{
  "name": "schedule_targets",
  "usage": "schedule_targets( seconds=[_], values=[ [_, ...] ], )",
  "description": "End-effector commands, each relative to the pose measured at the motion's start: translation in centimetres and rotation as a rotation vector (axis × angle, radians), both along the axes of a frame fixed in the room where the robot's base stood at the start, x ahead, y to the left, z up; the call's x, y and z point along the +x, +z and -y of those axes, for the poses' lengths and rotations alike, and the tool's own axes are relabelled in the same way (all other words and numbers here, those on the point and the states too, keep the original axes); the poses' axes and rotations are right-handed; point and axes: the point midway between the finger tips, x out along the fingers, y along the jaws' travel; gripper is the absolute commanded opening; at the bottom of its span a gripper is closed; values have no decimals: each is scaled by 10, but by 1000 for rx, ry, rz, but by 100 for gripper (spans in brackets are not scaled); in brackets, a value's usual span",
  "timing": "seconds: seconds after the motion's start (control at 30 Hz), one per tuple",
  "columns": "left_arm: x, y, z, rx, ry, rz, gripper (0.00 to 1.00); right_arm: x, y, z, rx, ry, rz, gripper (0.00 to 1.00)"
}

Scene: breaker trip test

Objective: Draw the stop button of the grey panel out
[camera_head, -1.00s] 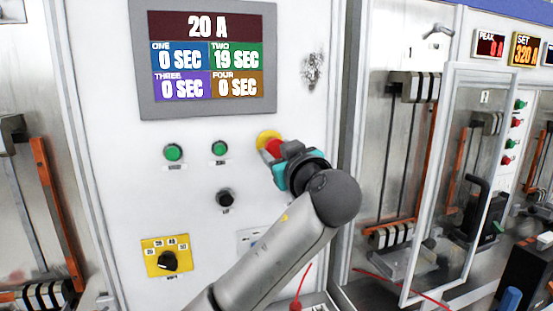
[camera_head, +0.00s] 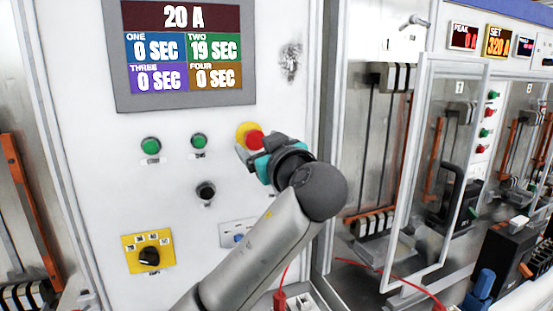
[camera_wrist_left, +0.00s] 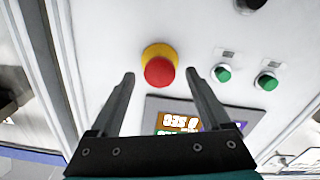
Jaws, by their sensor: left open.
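The stop button (camera_head: 254,140) is a red mushroom head on a yellow round base, on the light grey panel (camera_head: 110,200) below and right of the display. My left gripper (camera_head: 258,151) is at the button, its jaws partly hiding the button's lower right side. In the left wrist view the stop button (camera_wrist_left: 159,71) shows between and beyond the two open fingers (camera_wrist_left: 160,75), with a gap on each side. The fingers are not closed on it. My right gripper is in neither view.
Two green buttons (camera_head: 151,146) and a black knob (camera_head: 206,191) sit left of the stop button. A yellow-plated rotary switch (camera_head: 149,256) is lower left. The display (camera_head: 187,103) is above. A clear-doored cabinet (camera_head: 425,165) stands at the right, with red cables below.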

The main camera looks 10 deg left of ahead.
Motion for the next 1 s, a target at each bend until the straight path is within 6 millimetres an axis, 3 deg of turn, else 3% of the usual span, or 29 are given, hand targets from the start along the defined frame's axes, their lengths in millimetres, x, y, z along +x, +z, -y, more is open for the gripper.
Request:
schedule_targets(
  seconds=[0.5, 0.7, 1.0],
  values=[
    [-95, -3, 65, -6, -6, -3, 81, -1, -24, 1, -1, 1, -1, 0],
    [-111, -2, 76, -3, -3, -3, 81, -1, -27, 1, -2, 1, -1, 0],
    [-115, -1, 78, -2, -1, -3, 81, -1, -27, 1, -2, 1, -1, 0]
  ],
)
